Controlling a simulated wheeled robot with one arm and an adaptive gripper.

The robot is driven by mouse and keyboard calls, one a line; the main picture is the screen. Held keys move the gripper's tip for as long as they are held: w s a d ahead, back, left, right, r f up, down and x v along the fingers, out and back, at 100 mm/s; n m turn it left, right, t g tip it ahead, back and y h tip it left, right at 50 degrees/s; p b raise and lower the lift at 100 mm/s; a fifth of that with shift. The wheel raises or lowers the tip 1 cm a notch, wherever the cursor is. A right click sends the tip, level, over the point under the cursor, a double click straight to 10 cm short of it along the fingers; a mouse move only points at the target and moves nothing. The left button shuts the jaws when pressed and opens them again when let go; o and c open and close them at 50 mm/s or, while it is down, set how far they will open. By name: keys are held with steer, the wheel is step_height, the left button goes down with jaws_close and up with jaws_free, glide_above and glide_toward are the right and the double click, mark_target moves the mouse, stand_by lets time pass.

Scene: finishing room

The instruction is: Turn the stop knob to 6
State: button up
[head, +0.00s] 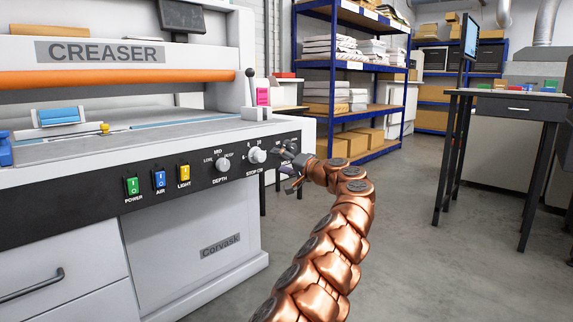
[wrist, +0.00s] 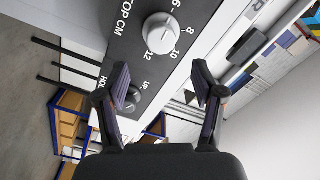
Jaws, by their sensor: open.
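The stop knob (head: 256,155) is a round white knob on the dark front panel of the creaser, above the label STOP CM. In the wrist view the stop knob (wrist: 160,32) shows with the numbers 6, 8, 10 and 12 around it; I cannot tell which number it points to. My gripper (head: 292,163) is close to the panel's right end, to the right of the stop knob. In the wrist view my gripper (wrist: 160,74) is open and empty, its fingers apart. The stop knob lies beyond the fingertips, untouched as far as I see.
A smaller dark knob (wrist: 131,98) marked HOLD and UP shows near one finger. The depth knob (head: 222,165) and the green power (head: 133,186), blue air (head: 159,179) and yellow light (head: 184,173) switches sit left of the stop knob. Open floor (head: 410,240) lies right of the machine.

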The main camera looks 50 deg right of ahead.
steer(key=shift+s, duration=1.25)
steer(key=shift+a, duration=0.1)
